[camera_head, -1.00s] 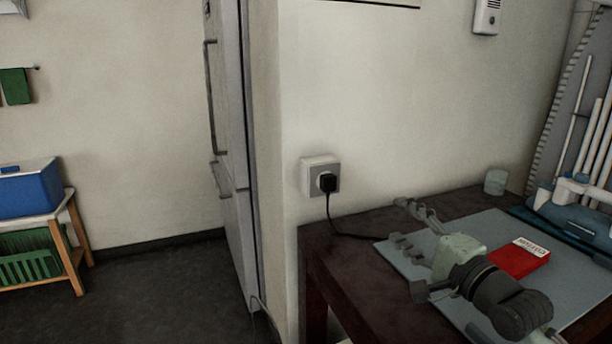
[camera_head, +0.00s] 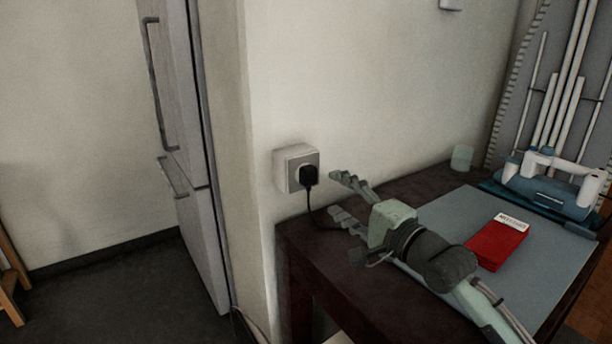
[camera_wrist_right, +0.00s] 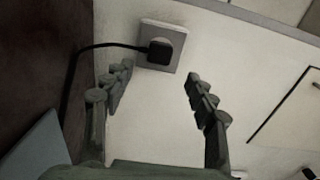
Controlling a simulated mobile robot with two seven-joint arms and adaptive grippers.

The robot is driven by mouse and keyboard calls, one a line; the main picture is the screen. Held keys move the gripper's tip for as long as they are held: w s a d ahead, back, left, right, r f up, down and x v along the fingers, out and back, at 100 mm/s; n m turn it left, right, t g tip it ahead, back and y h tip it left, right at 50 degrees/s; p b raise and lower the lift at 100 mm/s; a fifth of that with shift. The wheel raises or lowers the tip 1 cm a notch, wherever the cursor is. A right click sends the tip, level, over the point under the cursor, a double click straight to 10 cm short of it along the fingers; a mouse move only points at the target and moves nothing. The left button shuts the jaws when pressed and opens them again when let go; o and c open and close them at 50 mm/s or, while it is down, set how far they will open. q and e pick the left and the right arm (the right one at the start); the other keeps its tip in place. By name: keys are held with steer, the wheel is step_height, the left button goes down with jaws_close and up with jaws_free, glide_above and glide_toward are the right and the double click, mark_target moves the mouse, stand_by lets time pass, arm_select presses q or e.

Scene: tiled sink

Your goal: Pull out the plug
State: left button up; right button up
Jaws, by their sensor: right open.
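A black plug (camera_head: 308,175) sits in a white and grey wall socket (camera_head: 285,168), with its black cord (camera_head: 312,208) hanging down toward the table. My right gripper (camera_head: 342,196) is open and empty, pointing left toward the plug and a little to its right in the head view. In the right wrist view the plug (camera_wrist_right: 159,51) shows ahead, beyond and between the two spread fingers (camera_wrist_right: 160,88), on the socket (camera_wrist_right: 170,30). The fingers are apart from it. My left gripper is not in view.
A small pale cup (camera_head: 461,158) and a blue device (camera_head: 548,195) stand at the back. A fridge (camera_head: 200,190) is left of the wall corner.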

mark_target(313, 178)
steer(key=b+x, duration=0.3)
steer(key=x, duration=0.2)
steer(key=shift+f, duration=0.15)
steer(key=shift+r+p+x, duration=0.25)
steer(key=shift+p+x, duration=0.35)
steer(key=shift+x, duration=0.5)
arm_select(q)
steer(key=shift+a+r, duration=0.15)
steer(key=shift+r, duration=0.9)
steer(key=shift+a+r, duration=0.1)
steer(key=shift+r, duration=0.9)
arm_select(e)
steer(key=shift+x, duration=0.95)
arm_select(q)
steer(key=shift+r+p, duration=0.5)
steer(key=shift+p, duration=0.1)
arm_select(e)
steer(key=shift+f, duration=0.1)
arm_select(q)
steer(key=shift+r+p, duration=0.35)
arm_select(e)
steer(key=shift+c, duration=0.6)
